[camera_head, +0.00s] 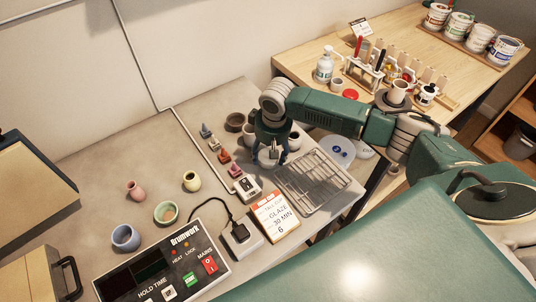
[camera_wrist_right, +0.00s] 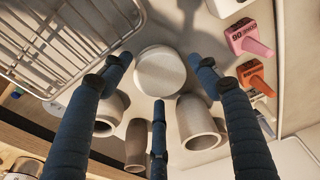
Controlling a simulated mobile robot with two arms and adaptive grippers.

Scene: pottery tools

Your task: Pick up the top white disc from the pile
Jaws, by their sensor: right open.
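A round white disc (camera_wrist_right: 160,72) lies between the fingers of my right gripper (camera_wrist_right: 158,78) in the right wrist view. It is seen from above, so how many discs are under it is hidden. In the head view my right gripper (camera_head: 273,157) points down over the grey table, with the pale disc (camera_head: 267,158) partly hidden between its dark blue fingers. The three fingers are spread open around the disc, with no clear contact. My left gripper is not in view.
A wire rack (camera_head: 313,181) lies close beside the gripper. Grey cups (camera_wrist_right: 197,122) and a pot (camera_wrist_right: 110,113) stand near the fingers. Small coloured cones (camera_head: 223,157) are on the left. A control box (camera_head: 165,263) and small pots (camera_head: 166,212) are nearer the front.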

